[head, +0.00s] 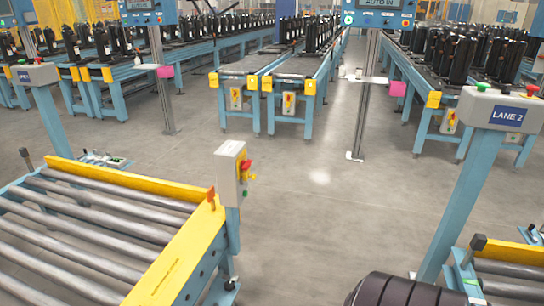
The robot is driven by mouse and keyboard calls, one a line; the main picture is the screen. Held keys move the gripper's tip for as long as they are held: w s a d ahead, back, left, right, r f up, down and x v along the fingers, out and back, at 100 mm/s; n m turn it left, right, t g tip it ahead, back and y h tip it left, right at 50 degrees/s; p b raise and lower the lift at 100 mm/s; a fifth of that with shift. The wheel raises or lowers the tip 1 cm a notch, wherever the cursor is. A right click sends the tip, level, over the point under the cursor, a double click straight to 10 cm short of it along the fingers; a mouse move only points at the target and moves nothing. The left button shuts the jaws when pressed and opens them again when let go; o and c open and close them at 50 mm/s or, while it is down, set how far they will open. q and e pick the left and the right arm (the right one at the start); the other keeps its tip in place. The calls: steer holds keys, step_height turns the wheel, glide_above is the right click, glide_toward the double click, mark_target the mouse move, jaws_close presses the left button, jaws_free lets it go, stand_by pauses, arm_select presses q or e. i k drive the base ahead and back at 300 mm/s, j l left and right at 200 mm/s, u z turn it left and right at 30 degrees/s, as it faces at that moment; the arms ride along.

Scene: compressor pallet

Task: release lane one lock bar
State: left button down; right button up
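A roller conveyor (170,260) with a yellow frame and grey rollers fills the lower left of the head view. A short upright lever with a dark grey head (25,154) stands at its far left corner; I cannot tell for sure that it is the lane one lock bar. A small orange-red piece (211,195) stands upright at the conveyor's far right corner. A pedestal box (36,74) behind the left corner has a small blue sign, too small to read. Neither of my grippers is in view.
A grey control box (233,172) with a red button stands at the conveyor's right corner. The LANE 2 pedestal (500,112) and another yellow-edged roller conveyor (510,252) are on the right. A black ribbed rounded shape is at bottom centre-right. The grey floor (320,220) between is clear.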

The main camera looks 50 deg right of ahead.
mark_target(246, 175)
steer(key=z, duration=1.55)
